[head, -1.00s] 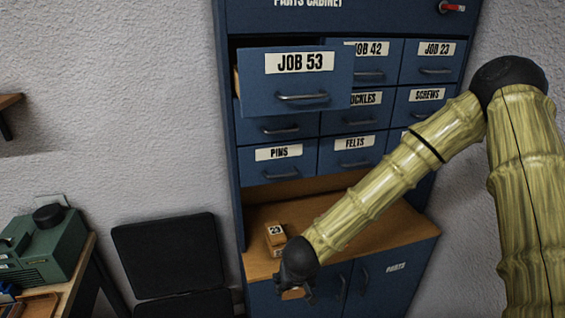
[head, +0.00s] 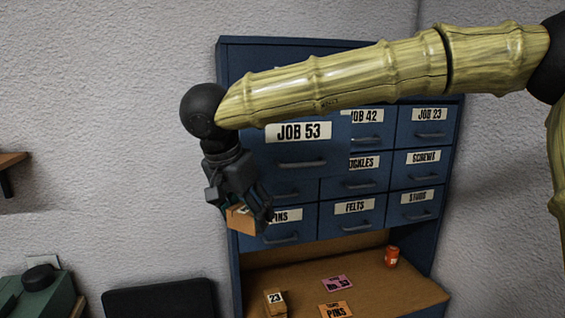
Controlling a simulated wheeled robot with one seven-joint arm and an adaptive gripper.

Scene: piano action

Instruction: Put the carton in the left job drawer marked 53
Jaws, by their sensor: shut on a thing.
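The drawer labelled JOB 53 (head: 299,155) is the top left one in the blue cabinet (head: 232,62). It is pulled open, and its inside is hidden behind its front and my arm. My gripper (head: 243,212) is shut on a small brown carton (head: 240,220). It holds the carton in the air at the cabinet's left edge, to the left of the JOB 53 front and lower than it in the picture. The face of the held carton that I see shows no readable number.
Another carton marked 23 (head: 275,303) stands on the wooden shelf (head: 370,280), with a pink card (head: 339,284), an orange card (head: 335,310) and a red-orange jar (head: 392,257). The other drawers, such as JOB 42 (head: 368,145), are shut. A green machine (head: 38,292) is at lower left.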

